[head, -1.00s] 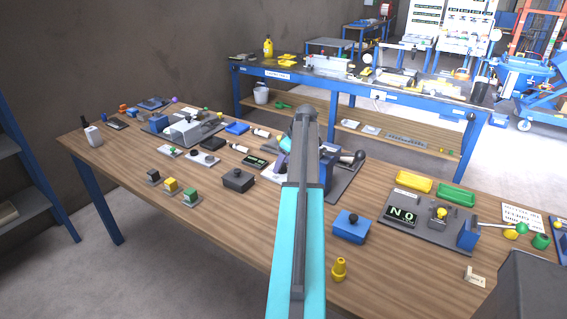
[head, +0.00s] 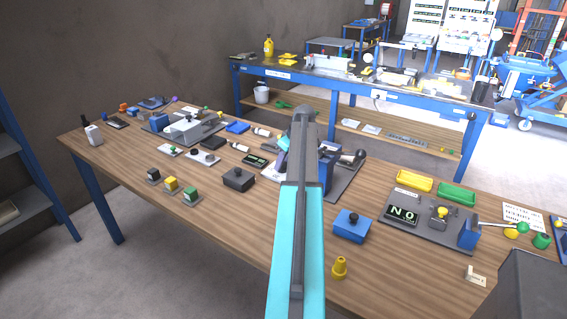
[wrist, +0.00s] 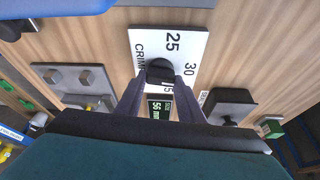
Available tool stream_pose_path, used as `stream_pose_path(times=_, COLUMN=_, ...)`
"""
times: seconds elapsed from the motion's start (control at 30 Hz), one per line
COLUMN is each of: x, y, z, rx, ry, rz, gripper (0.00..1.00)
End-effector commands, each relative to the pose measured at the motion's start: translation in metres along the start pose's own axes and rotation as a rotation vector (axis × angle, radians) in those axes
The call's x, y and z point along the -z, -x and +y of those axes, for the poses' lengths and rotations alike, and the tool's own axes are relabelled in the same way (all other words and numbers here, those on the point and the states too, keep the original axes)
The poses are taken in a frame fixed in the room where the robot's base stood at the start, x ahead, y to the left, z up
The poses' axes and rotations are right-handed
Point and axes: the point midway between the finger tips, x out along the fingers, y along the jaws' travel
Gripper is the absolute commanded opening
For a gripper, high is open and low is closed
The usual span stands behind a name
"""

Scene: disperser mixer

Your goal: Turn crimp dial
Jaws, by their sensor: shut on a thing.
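The crimp dial is a dark round knob (wrist: 160,69) on a white plate (wrist: 190,44) printed with "CRIM", 25 and 30, with other marks partly hidden. In the wrist view my gripper (wrist: 160,78) has its two fingers on either side of the knob, shut on it. A small dark display (wrist: 159,108) with pale digits shows between the fingers. In the head view the white plate (head: 269,174) shows only in part, left of my arm. My arm hides the knob there.
In the head view, a black box with a knob (head: 238,179), a dark display (head: 255,160) and a blue box (head: 350,226) stand close by. A yellow piece (head: 340,268) is near the front edge. Bare wood lies front left.

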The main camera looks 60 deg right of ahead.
Motion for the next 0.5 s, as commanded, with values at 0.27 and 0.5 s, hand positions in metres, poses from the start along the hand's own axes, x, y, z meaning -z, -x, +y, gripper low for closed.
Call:
stream_pose_path(times=0.27, x=-0.0003, y=0.0006, z=-0.0019, rx=-0.077, ry=-0.18, rz=0.002, gripper=0.12)
stream_pose_path(times=0.5, x=0.0004, y=0.0008, z=-0.0027, rx=-0.152, ry=-0.363, rz=0.001, gripper=0.12)
